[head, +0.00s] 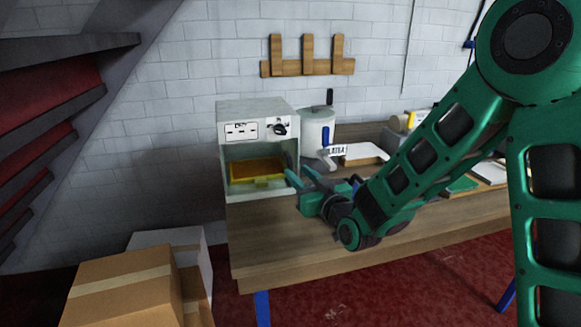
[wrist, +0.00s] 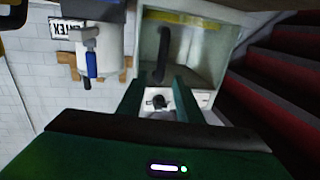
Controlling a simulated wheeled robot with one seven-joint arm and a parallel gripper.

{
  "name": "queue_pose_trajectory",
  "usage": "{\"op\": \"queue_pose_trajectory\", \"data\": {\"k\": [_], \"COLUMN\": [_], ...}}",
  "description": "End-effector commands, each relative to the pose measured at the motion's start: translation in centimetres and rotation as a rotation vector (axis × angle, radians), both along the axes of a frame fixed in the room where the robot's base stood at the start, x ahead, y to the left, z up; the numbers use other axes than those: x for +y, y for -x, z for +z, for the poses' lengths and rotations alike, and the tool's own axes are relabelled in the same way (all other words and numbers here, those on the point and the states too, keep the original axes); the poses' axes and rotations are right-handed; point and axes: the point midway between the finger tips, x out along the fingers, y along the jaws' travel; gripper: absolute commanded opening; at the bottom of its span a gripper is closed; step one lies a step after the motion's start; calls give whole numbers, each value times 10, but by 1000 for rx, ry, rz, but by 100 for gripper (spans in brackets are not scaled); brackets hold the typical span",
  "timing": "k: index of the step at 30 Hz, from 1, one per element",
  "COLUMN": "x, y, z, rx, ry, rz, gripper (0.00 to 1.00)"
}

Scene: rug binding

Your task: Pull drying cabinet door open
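The drying cabinet (head: 258,108) is a pale box on the left end of the bench, with a control panel and knob above its opening. A yellow tray (head: 257,170) shows inside it. I cannot tell whether a clear door covers the opening or the door stands open. In the wrist view, which is upside down, the cabinet (wrist: 215,45) shows with a dark curved handle (wrist: 162,55) at its left side. My gripper (head: 299,176) is at the cabinet's front right, fingers apart and empty. The fingers (wrist: 164,80) point towards the handle; contact is not clear.
A white pot (head: 317,128) with a blue-handled tool stands right of the cabinet. Papers and other items lie along the wooden bench (head: 290,240). Cardboard boxes (head: 125,285) stand on the floor at front left, below stairs (head: 60,105). The bench front before the cabinet is clear.

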Motion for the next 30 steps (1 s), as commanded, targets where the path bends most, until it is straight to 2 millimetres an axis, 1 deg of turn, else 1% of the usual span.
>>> {"op": "queue_pose_trajectory", "data": {"k": [1,3,6,10,15,23,24,26,27,28,30], "x": [4,9,16,22,27,28,27,27,27,27,27], "y": [-9,-21,-34,-48,-56,-57,-57,-57,-57,-57,-57], "z": [0,0,0,0,1,0,0,0,0,0,1], "rx": [-1,0,0,1,0,1,1,1,1,1,1], "ry": [0,0,-1,0,0,0,0,0,0,0,0], "rz": [-1,-2,-4,-5,-5,-5,-5,-4,-4,-4,-5], "gripper": [32,32,32,32,32,32,30,16,6,0,0]}}
